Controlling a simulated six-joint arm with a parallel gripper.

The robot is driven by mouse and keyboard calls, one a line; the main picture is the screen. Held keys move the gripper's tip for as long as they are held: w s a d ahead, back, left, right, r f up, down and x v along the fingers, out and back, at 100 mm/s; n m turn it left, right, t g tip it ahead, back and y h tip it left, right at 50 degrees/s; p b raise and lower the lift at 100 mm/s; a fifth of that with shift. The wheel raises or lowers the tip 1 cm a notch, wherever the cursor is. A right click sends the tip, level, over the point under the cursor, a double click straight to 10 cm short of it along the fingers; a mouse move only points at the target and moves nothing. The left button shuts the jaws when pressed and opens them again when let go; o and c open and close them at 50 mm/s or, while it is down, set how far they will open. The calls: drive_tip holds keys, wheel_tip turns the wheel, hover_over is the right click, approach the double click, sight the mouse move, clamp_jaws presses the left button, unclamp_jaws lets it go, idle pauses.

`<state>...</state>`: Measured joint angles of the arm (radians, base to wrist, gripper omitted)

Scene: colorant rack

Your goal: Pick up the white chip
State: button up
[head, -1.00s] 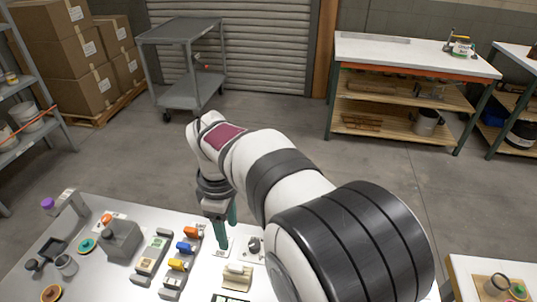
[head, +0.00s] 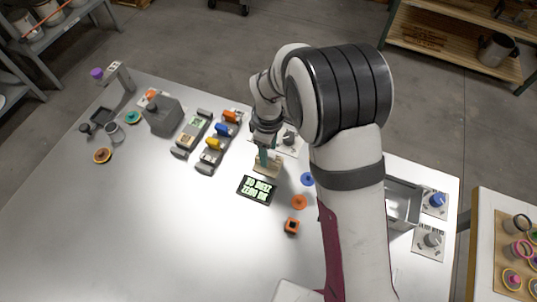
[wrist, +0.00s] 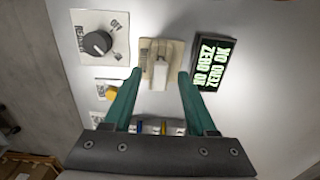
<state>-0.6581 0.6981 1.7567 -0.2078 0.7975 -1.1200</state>
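The white chip (wrist: 159,76) stands up from a beige holder (wrist: 146,68) in the wrist view. The holder also shows in the head view (head: 267,170), in the middle of the table, where my gripper largely hides the chip. My gripper (wrist: 159,74) has green fingers, which are apart, one on each side of the chip. Gaps show between the fingers and the chip. In the head view, my gripper (head: 264,157) points down right at the holder.
A black display with green text (head: 257,190) lies close to the holder. A grey dial on a white plate (wrist: 97,43) is on its other side. Racks with coloured pieces (head: 212,143) stand to the left. Blue and orange rings (head: 299,202) lie to the right.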

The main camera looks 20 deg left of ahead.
clamp_jaws()
wheel_tip(320, 180, up, 4)
drive_tip(key=shift+r, duration=0.15)
drive_tip(key=w+d+r, duration=0.1)
drive_tip(key=d+r, duration=0.5)
drive_tip(key=d, duration=0.5)
drive_tip(key=s+a+f, duration=0.1)
drive_tip(key=s+a, duration=0.3)
drive_tip(key=a, duration=0.9)
drive_tip(key=s+a+f, duration=0.1)
drive_tip(key=s+a, duration=0.3)
drive_tip(key=a, duration=0.9)
drive_tip(key=shift+a, duration=0.3)
drive_tip(key=shift+f, duration=0.1)
